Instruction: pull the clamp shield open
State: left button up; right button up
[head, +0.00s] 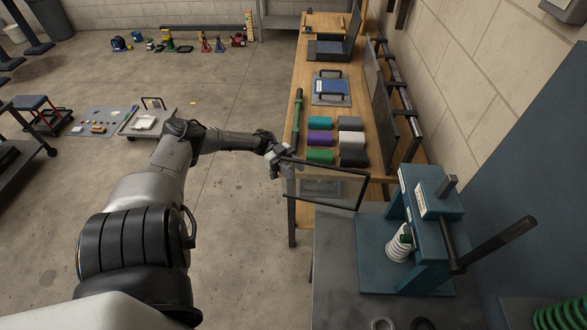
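The clamp shield (325,187) is a clear panel in a dark frame. It stands out to the left, above the near end of the wooden bench and the grey metal table. My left gripper (279,166) is at the shield's left edge and overlaps it. Its fingertips are too small to tell if they are closed on the frame. The blue-green clamp press (427,215) stands to the right of the shield, with a dark lever and a white coil (399,246) in it. My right gripper is not in view.
The wooden bench (311,97) carries coloured blocks (320,138), a blue pad with a handle (331,89) and a green bar. The grey metal table (335,270) has bare room left of the press. A wall stands close on the right.

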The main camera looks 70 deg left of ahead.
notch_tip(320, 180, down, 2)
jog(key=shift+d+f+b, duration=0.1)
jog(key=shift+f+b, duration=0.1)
jog(key=shift+b, duration=1)
pick_arm(q)
jog(key=v, duration=0.7)
jog(key=shift+a, duration=0.25)
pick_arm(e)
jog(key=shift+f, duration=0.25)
pick_arm(q)
jog(key=shift+s, duration=0.1)
